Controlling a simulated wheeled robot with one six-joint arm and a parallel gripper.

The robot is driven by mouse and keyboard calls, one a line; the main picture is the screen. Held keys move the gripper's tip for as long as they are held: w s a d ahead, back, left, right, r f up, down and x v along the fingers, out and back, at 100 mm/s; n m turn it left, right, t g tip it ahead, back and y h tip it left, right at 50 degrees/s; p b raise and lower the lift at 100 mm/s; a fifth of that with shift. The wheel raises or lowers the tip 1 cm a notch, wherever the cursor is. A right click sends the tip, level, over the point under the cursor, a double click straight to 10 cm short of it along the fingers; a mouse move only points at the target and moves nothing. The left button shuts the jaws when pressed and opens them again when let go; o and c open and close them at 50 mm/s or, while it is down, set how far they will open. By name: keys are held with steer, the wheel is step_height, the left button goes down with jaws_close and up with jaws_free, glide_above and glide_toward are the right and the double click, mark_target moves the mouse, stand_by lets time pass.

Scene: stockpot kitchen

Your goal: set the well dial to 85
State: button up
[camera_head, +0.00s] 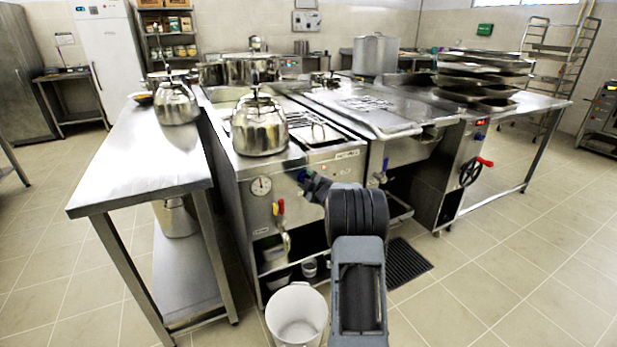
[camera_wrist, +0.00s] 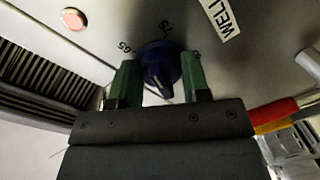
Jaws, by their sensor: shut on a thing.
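The well dial (camera_wrist: 158,66) is a dark blue knob on the steel front panel, under a white label (camera_wrist: 222,18) reading "WELL". Numbers around it include 65 at upper left and what looks like 75 above; another at the right is partly hidden by a finger. A pale pointer line shows on the knob's lower face; I cannot tell its exact reading. My gripper (camera_wrist: 158,84) has its green fingers on both sides of the knob, shut on it. In the head view my gripper (camera_head: 304,178) is at the panel and mostly hides the dial.
Red and yellow handles (camera_wrist: 285,115) are at the right. In the head view a gauge (camera_head: 261,186) is beside my gripper, and a white bucket (camera_head: 297,318) stands below.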

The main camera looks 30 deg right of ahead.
steer(key=m+p, duration=0.2)
steer(key=m, duration=0.2)
steer(key=m+p, duration=0.2)
steer(key=m, duration=0.3)
steer(key=shift+f+m+y, duration=0.1)
steer(key=shift+m+y, duration=0.2)
steer(key=m+p, duration=0.2)
steer(key=m, duration=0.3)
steer(key=shift+a+t, duration=0.15)
steer(key=shift+t, duration=0.25)
steer(key=shift+a+f+m+p, duration=0.1)
steer(key=shift+m+p, duration=0.4)
steer(key=shift+m, duration=2)
steer(key=o, duration=0.9)
steer(key=shift+o, duration=0.2)
steer(key=shift+s, duration=0.1)
steer(key=s+a, duration=0.1)
steer(key=s, duration=1.2)
steer(key=shift+s+f+p, duration=0.25)
steer(key=shift+s+p, duration=0.05)
